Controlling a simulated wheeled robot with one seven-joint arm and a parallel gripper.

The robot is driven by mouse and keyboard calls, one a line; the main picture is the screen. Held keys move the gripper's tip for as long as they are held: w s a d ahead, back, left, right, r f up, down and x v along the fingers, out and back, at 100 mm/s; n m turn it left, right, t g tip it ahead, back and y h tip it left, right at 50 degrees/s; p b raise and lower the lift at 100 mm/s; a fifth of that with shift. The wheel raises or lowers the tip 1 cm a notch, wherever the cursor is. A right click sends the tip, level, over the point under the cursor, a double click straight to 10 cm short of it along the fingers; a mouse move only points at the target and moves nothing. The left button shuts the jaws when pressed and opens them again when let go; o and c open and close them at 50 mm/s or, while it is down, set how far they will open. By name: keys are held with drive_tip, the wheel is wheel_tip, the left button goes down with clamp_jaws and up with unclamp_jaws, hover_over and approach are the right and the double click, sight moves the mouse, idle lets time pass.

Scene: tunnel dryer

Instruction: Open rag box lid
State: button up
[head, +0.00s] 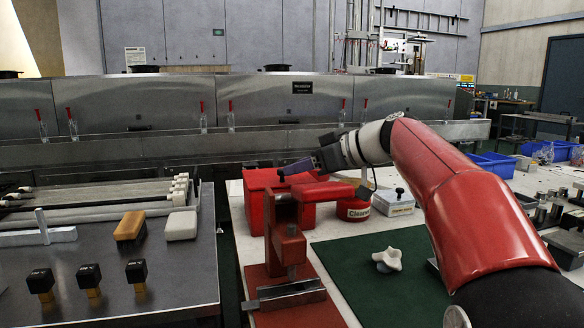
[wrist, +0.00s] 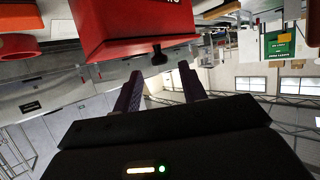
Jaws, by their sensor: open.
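The red rag box (head: 254,205) stands on the white bench, left of centre in the head view, partly hidden behind a red stand. Its lid (head: 258,176) looks shut, though my gripper hides part of it. In the wrist view the red box (wrist: 128,25) fills the top, with part of its white lettering showing. A small black knob (wrist: 158,56) sticks out from its edge, just beyond and between my fingertips. My gripper (wrist: 160,85) is open, with nothing between its fingers. In the head view my gripper (head: 291,169) is beside the box's upper right part.
The red stand (head: 287,240) rises in front of the box. A red cleaner tin (head: 353,210) and a white box (head: 393,203) stand to the right. A white star knob (head: 388,261) lies on the mostly clear green mat (head: 395,295). A steel table (head: 165,275) is at left.

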drive_tip(key=shift+x, duration=1.35)
clamp_jaws()
